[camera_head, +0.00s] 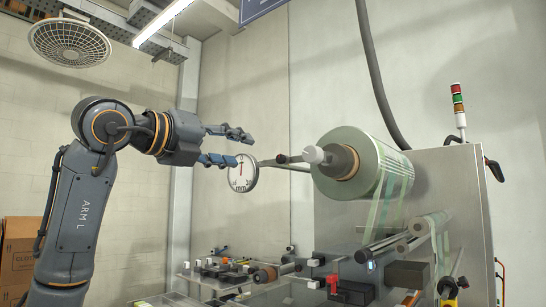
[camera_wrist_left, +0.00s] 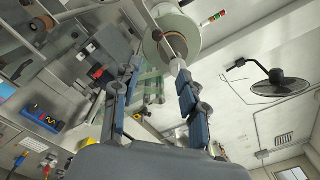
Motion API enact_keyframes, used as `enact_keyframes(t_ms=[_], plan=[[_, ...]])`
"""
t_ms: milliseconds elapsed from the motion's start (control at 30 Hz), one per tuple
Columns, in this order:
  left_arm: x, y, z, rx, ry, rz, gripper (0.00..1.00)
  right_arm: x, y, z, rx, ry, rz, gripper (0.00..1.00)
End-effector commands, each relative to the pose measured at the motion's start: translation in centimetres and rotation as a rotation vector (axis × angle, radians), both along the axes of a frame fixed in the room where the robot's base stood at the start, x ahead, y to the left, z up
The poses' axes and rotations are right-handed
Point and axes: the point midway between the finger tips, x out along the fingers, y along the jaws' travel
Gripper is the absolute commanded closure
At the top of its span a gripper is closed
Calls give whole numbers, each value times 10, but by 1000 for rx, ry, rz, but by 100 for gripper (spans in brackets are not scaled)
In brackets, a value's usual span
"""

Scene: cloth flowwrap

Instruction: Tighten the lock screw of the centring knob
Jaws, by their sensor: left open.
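The white centring knob (camera_head: 313,154) sits at the front end of the shaft of a large film reel (camera_head: 372,165). In the left wrist view the knob (camera_wrist_left: 178,65) shows near the tip of the right finger, with the reel (camera_wrist_left: 172,36) beyond. My right gripper is not in view.
A grey machine cabinet (camera_head: 455,215) with a signal tower (camera_head: 458,108) stands at the right. Rollers and small parts crowd the area below.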

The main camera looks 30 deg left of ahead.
Motion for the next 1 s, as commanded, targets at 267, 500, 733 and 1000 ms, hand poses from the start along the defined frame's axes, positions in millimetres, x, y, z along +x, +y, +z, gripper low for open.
enact_keyframes(t_ms=[267,500,733,1000], plan=[[16,8,4,-10,8,34,57,0,0,9,0,-1,0,57],[67,3,7,-9,7,32,57,0,0,27,1,-1,1,57],[109,-1,6,-8,5,31,57,0,1,43,1,-1,1,57],[130,-2,4,-8,2,31,57,0,2,49,2,-1,1,57]])
